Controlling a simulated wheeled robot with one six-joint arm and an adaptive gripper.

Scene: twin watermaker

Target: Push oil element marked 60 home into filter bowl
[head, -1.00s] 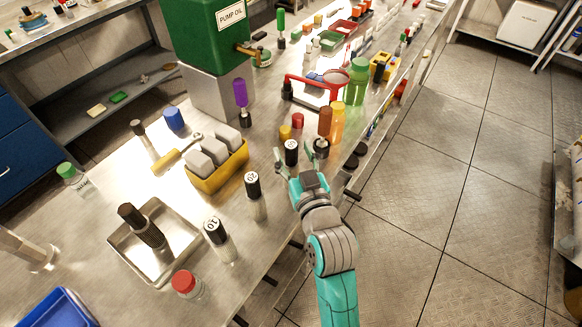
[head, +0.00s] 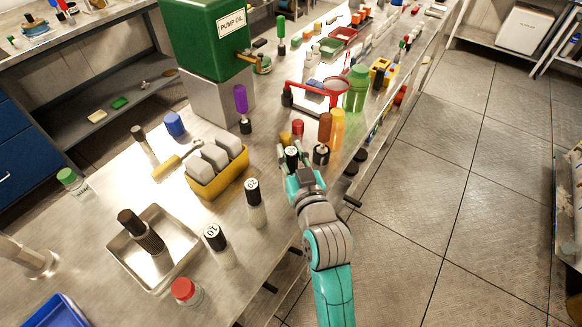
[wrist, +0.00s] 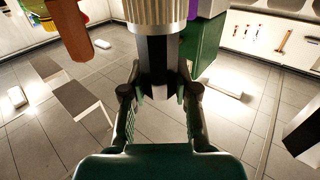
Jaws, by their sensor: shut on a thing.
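My gripper (head: 291,166) is shut on a pale cylindrical element (wrist: 155,10) with a black cap (head: 291,152), near the right edge of the bench. The cap has a white mark too small to read. In the wrist view the element's ribbed pale body and black end stand between my two fingers (wrist: 160,100). Two similar black-capped elements stand upright nearer the camera, one marked 20 (head: 255,203) and one marked 10 (head: 219,243). I cannot tell which thing is the filter bowl.
A yellow tray of grey blocks (head: 205,191) lies left of my gripper. Brown (head: 323,140), orange (head: 337,128) and red (head: 298,130) items stand close behind it. A metal tray (head: 180,270) holds a dark ribbed cylinder. The green pump oil tank (head: 205,50) stands at the back.

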